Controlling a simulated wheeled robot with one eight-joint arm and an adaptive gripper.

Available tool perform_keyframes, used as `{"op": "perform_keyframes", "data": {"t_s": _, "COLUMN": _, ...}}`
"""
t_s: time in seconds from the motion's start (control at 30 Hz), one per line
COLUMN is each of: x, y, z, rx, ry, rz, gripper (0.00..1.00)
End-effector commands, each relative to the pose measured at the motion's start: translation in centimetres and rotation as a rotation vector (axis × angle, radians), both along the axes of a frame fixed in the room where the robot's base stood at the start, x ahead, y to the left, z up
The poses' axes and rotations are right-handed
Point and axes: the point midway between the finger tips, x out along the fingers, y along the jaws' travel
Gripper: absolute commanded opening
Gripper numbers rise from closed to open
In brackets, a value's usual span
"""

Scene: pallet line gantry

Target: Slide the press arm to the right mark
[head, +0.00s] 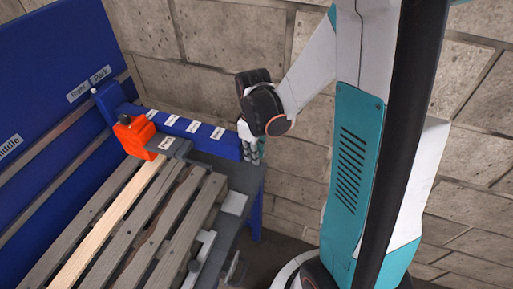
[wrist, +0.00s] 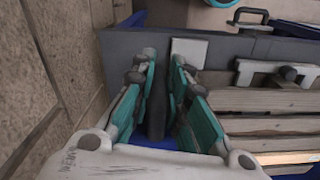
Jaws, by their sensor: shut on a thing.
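The orange press carriage (head: 135,136) sits toward the left end of the blue gantry beam (head: 228,147) in the head view. It has a dark knob on top, and a grey block with a white label (head: 167,143) is beside it. Several white labels lie along the beam, too small to read. My gripper (head: 250,152) is at the beam's right end, well apart from the orange carriage. In the wrist view its teal fingers (wrist: 163,75) are closed around a narrow dark bar (wrist: 157,108). Which part this bar belongs to is unclear. The carriage is not visible in the wrist view.
A slatted wooden pallet (head: 112,232) lies on the grey table below the beam. Grey clamps (head: 234,203) stand along its right side. A blue board (head: 55,75) rises at the left. A stone wall (head: 225,45) is close behind the beam.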

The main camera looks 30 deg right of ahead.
Motion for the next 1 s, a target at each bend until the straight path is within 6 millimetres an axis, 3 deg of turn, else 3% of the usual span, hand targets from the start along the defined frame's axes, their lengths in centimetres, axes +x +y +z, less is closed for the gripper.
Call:
{"op": "perform_keyframes", "data": {"t_s": 0.13, "x": 0.0, "y": -0.1, "z": 0.1, "rx": 0.001, "ry": 0.0, "rz": -0.003, "gripper": 0.0}}
{"op": "perform_keyframes", "data": {"t_s": 0.17, "x": 0.0, "y": -0.1, "z": 0.1, "rx": 0.001, "ry": 0.0, "rz": -0.003, "gripper": 0.19}}
{"op": "perform_keyframes", "data": {"t_s": 0.23, "x": 0.0, "y": -0.1, "z": 0.1, "rx": 0.0, "ry": 0.0, "rz": -0.003, "gripper": 0.33}}
{"op": "perform_keyframes", "data": {"t_s": 0.67, "x": 0.1, "y": -0.1, "z": 0.5, "rx": 0.0, "ry": 0.0, "rz": -0.001, "gripper": 0.33}}
{"op": "perform_keyframes", "data": {"t_s": 1.0, "x": 0.0, "y": 0.0, "z": 5.5, "rx": 0.0, "ry": 0.0, "rz": -0.001, "gripper": 0.33}}
